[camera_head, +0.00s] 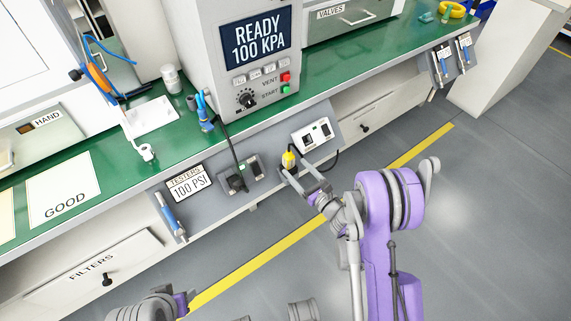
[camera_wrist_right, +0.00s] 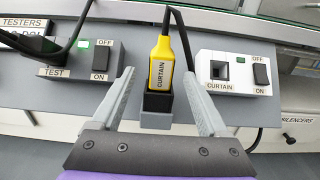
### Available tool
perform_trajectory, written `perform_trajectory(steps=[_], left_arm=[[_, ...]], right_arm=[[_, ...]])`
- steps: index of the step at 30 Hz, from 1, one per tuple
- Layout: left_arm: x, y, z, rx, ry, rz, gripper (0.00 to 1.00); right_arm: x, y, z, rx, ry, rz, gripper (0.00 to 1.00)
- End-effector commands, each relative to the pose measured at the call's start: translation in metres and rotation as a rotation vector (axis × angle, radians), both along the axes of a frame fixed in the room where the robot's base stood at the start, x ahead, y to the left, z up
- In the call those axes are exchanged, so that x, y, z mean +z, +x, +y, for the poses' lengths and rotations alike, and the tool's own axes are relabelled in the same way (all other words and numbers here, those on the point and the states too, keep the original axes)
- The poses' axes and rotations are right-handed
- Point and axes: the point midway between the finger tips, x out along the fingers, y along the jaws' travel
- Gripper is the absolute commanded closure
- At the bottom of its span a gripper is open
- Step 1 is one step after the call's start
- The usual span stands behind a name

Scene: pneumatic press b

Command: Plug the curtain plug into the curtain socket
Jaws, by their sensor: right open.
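The yellow curtain plug (camera_wrist_right: 161,68), labelled CURTAIN, stands upright in a dark holder (camera_wrist_right: 156,108) on the grey ledge; its black cable leaves from the top. It also shows in the head view (camera_head: 288,159). The curtain socket (camera_wrist_right: 220,72) is an empty opening in a white box just right of the plug, which shows in the head view too (camera_head: 311,136). My right gripper (camera_wrist_right: 158,78) is open, with one finger on each side of the plug and holder. Gaps show between fingers and plug.
Left of the plug is a dark TEST box (camera_wrist_right: 85,60) with a plug in it and a lit green light. The curtain box has an OFF/ON switch (camera_wrist_right: 262,74). A press (camera_head: 250,50) reading READY 100 KPA stands behind. Cables hang near the plug.

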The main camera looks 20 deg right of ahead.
Motion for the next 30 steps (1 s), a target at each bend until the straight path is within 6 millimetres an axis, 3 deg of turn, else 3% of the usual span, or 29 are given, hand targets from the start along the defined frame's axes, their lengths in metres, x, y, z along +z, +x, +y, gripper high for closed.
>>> perform_trajectory(steps=[3,11,18,28,30], left_arm=[[0.000,0.000,0.000,0.000,0.000,0.000,0.50],[-0.002,0.000,0.000,0.000,0.000,0.001,0.50],[-0.007,0.001,0.000,0.000,0.000,0.002,0.50],[-0.007,0.001,0.000,0.000,0.000,0.002,0.50],[-0.007,0.001,0.000,0.000,0.000,0.002,0.50]], right_arm=[[0.001,0.018,0.007,0.001,0.002,0.001,0.22],[0.001,0.039,0.014,0.000,0.004,0.000,0.22],[0.000,0.073,0.025,0.000,0.005,0.001,0.22],[0.001,0.080,0.027,-0.002,0.005,0.001,0.22],[0.001,0.080,0.028,-0.002,0.005,0.001,0.35]])
